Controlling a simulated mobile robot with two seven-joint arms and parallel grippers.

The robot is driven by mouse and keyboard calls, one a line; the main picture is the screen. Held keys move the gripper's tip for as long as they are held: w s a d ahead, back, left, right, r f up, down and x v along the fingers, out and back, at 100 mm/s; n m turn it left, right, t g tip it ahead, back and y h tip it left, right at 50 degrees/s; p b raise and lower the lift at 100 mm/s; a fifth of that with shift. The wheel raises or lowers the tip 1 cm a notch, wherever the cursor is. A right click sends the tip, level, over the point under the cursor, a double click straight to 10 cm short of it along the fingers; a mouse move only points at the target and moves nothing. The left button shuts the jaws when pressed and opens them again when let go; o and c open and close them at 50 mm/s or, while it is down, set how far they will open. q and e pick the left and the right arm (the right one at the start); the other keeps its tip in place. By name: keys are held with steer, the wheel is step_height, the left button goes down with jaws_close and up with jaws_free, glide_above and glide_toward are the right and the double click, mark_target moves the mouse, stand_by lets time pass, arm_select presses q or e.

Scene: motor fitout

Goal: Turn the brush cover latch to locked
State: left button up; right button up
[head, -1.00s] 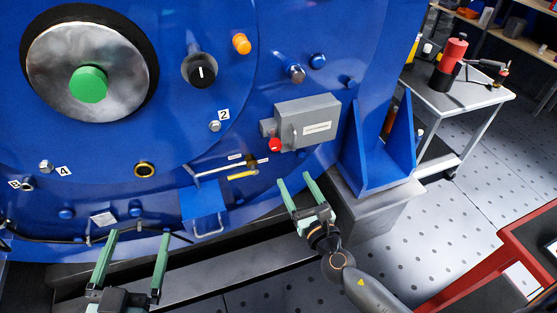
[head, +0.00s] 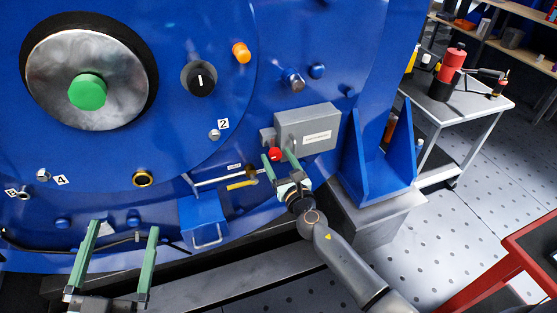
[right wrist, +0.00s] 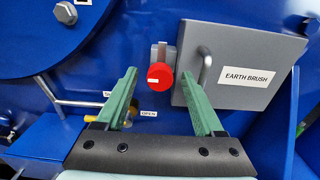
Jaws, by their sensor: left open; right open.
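The brush cover is a grey box (head: 312,128) on the blue motor face, labelled EARTH BRUSH in the right wrist view (right wrist: 268,88). Its latch is a round red knob (head: 274,154) at the box's left side; in the right wrist view the knob (right wrist: 160,77) carries a short white, roughly horizontal mark. My right gripper (head: 279,160) is open and empty, its fingers pointing at the latch. In the right wrist view its fingertips (right wrist: 160,84) lie left and right of the knob; contact cannot be told. My left gripper (head: 124,228) is open and empty at lower left, away from the cover.
A metal handle (right wrist: 205,66) stands out from the cover beside the right finger. A yellow-handled part (head: 242,184) and a blue bracket box (head: 203,220) lie left of the right gripper. A blue gusset (head: 382,165) stands to the right.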

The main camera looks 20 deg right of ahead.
jaws_close()
stand_by(0.6)
